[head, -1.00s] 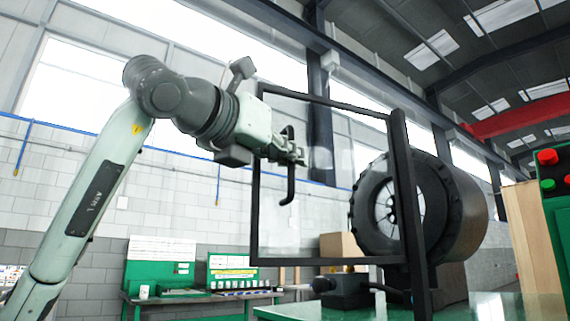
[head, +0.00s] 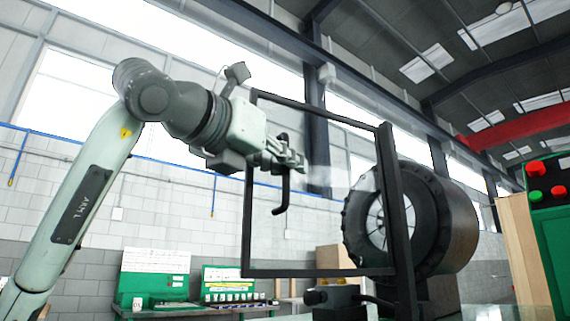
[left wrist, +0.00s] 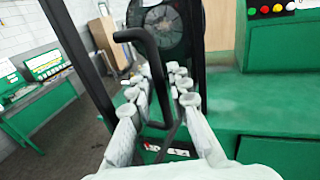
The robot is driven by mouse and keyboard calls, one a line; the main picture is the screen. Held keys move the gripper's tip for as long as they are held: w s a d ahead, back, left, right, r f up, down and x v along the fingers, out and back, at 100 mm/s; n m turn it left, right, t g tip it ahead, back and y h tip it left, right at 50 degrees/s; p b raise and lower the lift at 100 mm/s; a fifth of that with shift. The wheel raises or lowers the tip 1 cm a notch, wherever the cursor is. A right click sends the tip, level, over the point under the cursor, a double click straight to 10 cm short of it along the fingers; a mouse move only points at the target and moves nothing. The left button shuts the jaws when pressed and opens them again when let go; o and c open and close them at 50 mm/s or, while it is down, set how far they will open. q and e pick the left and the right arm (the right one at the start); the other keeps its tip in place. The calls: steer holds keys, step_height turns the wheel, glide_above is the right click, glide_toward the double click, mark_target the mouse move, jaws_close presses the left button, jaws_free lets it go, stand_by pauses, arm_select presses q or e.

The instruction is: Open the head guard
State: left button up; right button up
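The head guard is a clear panel in a black frame (head: 320,273), carried on a black post (head: 398,220) at its right. It stands upright across the front of the round dark chuck-like head (head: 375,215). A hooked black handle (head: 285,190) sits near the guard's left edge. My left gripper (head: 290,158) is at the handle's upper part. In the left wrist view, the fingers of my left gripper (left wrist: 158,90) are spread apart, with the black handle (left wrist: 157,75) between them. I cannot tell whether they touch it. My right gripper is not in view.
A green control panel with red buttons (head: 537,168) is at the right, beside a wooden board (head: 520,245). Green workbenches (head: 205,309) stand by the back wall. In the left wrist view, the green machine base (left wrist: 260,105) lies right of the fingers, with grey floor at left.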

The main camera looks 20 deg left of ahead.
arm_select(q)
steer(key=shift+a, duration=0.1)
steer(key=v, duration=1.2)
stand_by(0.4)
